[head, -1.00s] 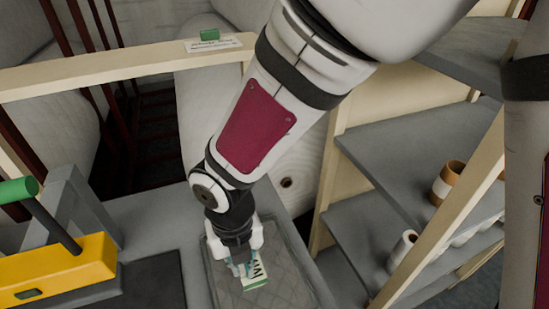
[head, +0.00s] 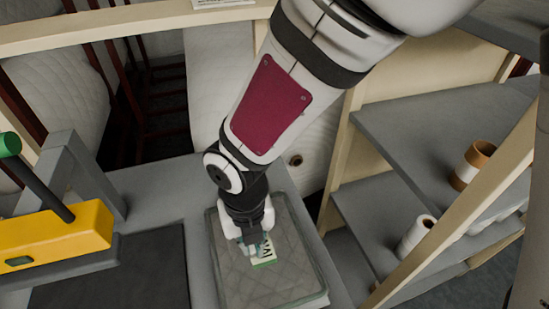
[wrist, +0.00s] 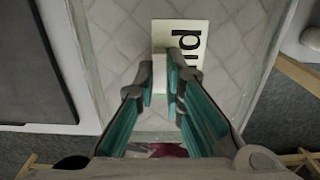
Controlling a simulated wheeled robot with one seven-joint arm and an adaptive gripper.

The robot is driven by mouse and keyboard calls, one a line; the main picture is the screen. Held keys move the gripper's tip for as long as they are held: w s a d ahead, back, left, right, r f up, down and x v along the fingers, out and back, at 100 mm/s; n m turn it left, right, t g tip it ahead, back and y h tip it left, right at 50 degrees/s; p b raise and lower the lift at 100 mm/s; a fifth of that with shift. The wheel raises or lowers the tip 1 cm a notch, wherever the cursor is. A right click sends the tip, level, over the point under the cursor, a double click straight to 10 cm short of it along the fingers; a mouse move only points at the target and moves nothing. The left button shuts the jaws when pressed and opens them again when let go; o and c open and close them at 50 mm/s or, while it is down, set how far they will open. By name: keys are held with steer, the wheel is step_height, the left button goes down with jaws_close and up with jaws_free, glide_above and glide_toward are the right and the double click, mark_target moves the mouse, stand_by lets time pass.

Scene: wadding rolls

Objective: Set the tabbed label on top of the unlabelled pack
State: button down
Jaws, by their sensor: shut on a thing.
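The label (head: 264,254) is a small white card with black print and a green edge, and its print also shows in the wrist view (wrist: 196,36). My gripper (head: 256,246) points down over the pack, shut on the label's upright tab; its teal-padded fingers show in the wrist view (wrist: 172,72). The pack (head: 262,288) is grey, quilted and in clear wrap, lying flat on the grey bench. The label is over the pack's upper face (wrist: 120,30). I cannot tell whether it touches the face. My fingers hide part of the label.
A yellow tool with a green-ended lever (head: 60,235) stands left of the pack beside a dark mat (head: 120,270). Grey shelves (head: 425,130) with several rolls (head: 472,165) are at the right. A wooden rail (head: 110,32) and large white rolls (head: 60,95) are behind.

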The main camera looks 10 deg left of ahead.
steer(key=c, duration=1.7)
jaws_free()
step_height(320, 180, up, 11)
steer(key=p, duration=0.2)
steer(key=w+d+r+m+t, duration=0.1)
steer(key=w+d+r+m, duration=0.15)
steer(key=d+m, duration=0.3)
steer(key=w+d+r+m+t, duration=0.1)
steer(key=d+r+m, duration=0.3)
steer(key=d+m, duration=0.15)
steer(key=shift+s+d+r+m+t, duration=0.45)
steer(key=shift+s+d+r+m, duration=0.65)
steer(key=shift+d+m, duration=3.15)
steer(key=shift+s+d+r+m+t, duration=0.4)
steer(key=shift+s+d+r+m, duration=1.35)
steer(key=shift+m, duration=4.4)
steer(key=shift+s+d+r+m+t, duration=0.3)
steer(key=shift+d+r+m+t, duration=0.2)
steer(key=shift+d+m, duration=4.1)
steer(key=shift+a+m, duration=0.6)
steer(key=shift+a, duration=0.05)
